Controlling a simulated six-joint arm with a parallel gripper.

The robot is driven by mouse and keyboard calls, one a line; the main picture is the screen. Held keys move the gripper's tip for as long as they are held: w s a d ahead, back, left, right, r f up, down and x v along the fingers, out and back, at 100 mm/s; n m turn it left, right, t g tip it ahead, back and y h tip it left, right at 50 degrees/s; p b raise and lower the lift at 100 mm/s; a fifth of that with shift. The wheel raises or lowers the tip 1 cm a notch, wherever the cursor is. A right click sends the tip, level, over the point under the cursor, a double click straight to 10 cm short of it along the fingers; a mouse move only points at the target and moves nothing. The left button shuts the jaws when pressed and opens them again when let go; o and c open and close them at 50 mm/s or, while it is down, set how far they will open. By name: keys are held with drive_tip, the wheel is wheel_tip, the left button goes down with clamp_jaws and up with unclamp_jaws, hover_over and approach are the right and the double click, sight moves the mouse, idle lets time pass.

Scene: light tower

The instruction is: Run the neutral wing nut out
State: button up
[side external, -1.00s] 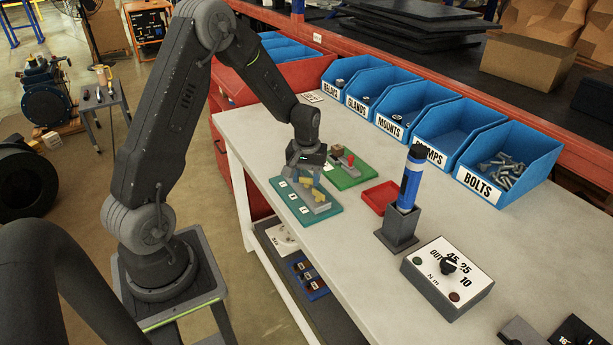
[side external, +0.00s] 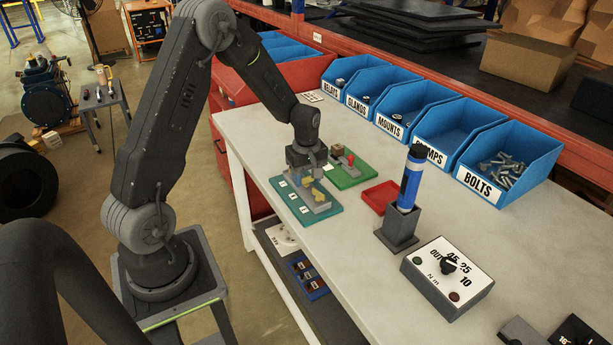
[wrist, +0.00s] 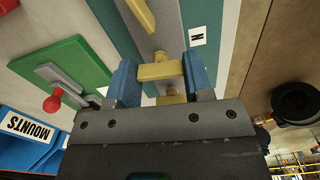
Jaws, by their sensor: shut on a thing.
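The teal board (side external: 287,201) lies on the bench with white labels along one edge and a grey block carrying yellow wing nuts (side external: 318,195). In the wrist view, the neutral wing nut (wrist: 160,71) is yellow and sits beside the white label N (wrist: 197,37). My gripper (wrist: 162,80) points down over the board with its blue fingers shut on that wing nut, one on each side. More yellow parts show just below it between the fingers, partly hidden by my gripper body.
A green board (side external: 350,172) with a red-knobbed lever lies just behind the teal board. A red tray (side external: 381,196), a blue-and-black tool in a grey holder (side external: 398,236) and a dial box (side external: 447,277) stand to the right. Blue bins (side external: 508,160) line the back.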

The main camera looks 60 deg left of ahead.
sight(307, 177)
drive_tip(key=shift+s+d+f, duration=0.1)
drive_tip(key=shift+f, duration=0.05)
idle(0.3)
drive_tip(key=o, duration=0.9)
wheel_tip(307, 177, up, 14)
